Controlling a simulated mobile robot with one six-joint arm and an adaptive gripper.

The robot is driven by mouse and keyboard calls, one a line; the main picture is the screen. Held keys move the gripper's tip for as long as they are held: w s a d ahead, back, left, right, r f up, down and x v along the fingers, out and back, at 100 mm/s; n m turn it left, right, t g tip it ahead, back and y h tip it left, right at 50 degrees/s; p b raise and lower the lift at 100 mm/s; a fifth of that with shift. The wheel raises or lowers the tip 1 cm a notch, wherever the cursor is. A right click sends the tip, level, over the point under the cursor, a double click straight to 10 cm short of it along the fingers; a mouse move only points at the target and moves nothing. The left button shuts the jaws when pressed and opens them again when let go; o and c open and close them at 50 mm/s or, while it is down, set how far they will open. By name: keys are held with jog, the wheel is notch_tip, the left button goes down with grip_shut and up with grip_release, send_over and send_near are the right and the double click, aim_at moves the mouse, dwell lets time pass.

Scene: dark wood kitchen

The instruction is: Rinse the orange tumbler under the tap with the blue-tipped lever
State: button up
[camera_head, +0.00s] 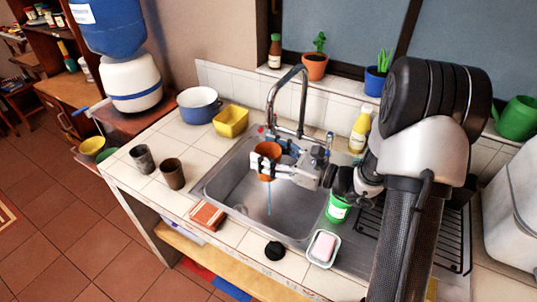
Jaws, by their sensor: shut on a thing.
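The orange tumbler (268,149) is held over the left part of the steel sink (236,186), just below the end of the tap's curved spout (271,100). My gripper (267,163) is shut around the tumbler's side, reaching in from the right. A thin bluish stream (268,201) shows below the tumbler and falls toward the basin. A small red tip (262,130) shows beside the spout's end. A small bluish upright piece (329,138) stands right of the tap; I cannot tell whether it is the blue-tipped lever. My gripper hides part of the tap's base.
Two dark cups (173,174) stand on the counter left of the sink, near a yellow tub (231,121) and a blue-white pot (199,105). A sponge (207,216), a soap dish (323,248) and a green-white tub (338,208) lie around the sink's front and right.

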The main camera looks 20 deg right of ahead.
jog(key=shift+s+a, duration=0.65)
jog(key=shift+s, duration=0.2)
jog(key=shift+s+a, duration=0.6)
jog(key=shift+s, duration=0.25)
jog(key=shift+r, duration=0.1)
jog(key=s+a+r+p, duration=0.3)
jog(key=s+r, duration=0.1)
dwell(0.5)
jog(key=shift+f, duration=0.1)
dwell(0.6)
jog(key=w+d+f+m+t+h, duration=0.1)
jog(key=d+f+h, duration=0.1)
jog(key=f, duration=0.3)
jog(key=w+d+f+m+t+h, duration=0.2)
jog(key=f, duration=0.4)
